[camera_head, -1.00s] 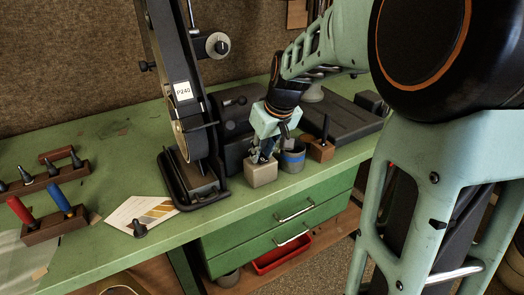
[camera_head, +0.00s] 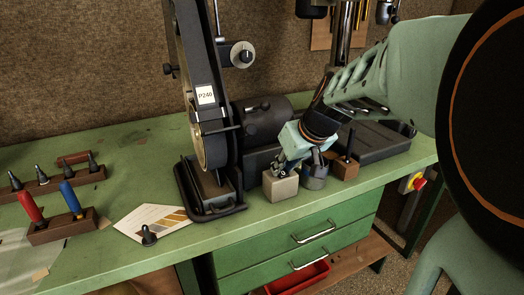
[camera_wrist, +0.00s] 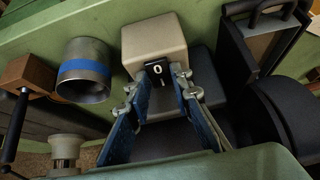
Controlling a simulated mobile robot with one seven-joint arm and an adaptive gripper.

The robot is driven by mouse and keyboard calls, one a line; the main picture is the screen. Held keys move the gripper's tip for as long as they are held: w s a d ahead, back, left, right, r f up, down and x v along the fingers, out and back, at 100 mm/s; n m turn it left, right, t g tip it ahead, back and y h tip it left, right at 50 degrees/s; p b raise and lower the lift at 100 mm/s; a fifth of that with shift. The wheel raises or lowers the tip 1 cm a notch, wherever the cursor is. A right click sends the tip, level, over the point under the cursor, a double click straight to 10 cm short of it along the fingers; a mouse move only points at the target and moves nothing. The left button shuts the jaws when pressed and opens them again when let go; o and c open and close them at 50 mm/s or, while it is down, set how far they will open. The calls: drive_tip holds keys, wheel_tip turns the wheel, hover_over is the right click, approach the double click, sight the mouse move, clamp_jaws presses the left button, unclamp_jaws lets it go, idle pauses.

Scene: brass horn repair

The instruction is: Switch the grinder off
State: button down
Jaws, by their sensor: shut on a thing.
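The belt grinder (camera_head: 206,130) stands on the green bench in the head view, with a P240 label on its upright. A beige switch box (camera_head: 280,188) is in front of it near the bench edge. In the wrist view the switch box (camera_wrist: 154,42) carries a black switch (camera_wrist: 155,70) marked 0 and I. My gripper (camera_head: 290,170) reaches down to the box from the upper right. In the wrist view its blue-padded fingers (camera_wrist: 160,82) converge on either side of the switch and are shut on it. The fingers partly hide the switch.
A grey cup with a blue band (camera_head: 315,178) and a wooden block with a dark handle (camera_head: 346,167) stand close right of the box. Tool racks (camera_head: 62,226) and a card (camera_head: 150,220) lie to the left. A red knob (camera_head: 419,184) is at far right.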

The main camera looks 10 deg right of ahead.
drive_tip(key=c, duration=1.7)
unclamp_jaws()
drive_tip(key=shift+r+p, duration=0.2)
drive_tip(key=shift+p, duration=0.4)
